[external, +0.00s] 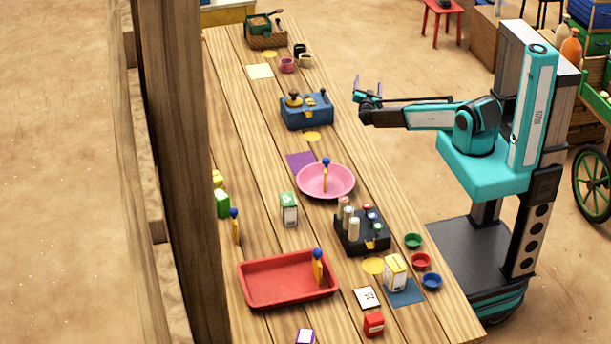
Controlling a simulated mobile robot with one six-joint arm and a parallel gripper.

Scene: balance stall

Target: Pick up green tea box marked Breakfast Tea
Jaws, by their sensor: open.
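A green and white box (289,209) stands upright on the wooden table, left of the pink bowl. A second, greener box (222,203) stands near the table's left edge, partly hidden by the wooden post. The lettering on both is too small to read, so I cannot tell which is marked Breakfast Tea. My gripper (361,92) is open and empty. It is above the table's right side, near the blue caddy and well behind both boxes.
The pink bowl (348,190), black rack of tubes (350,246), red tray (262,300) and blue caddy (306,118) stand on the table (262,160). A thick post (185,170) blocks the left side. Small coloured bowls line the right edge.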

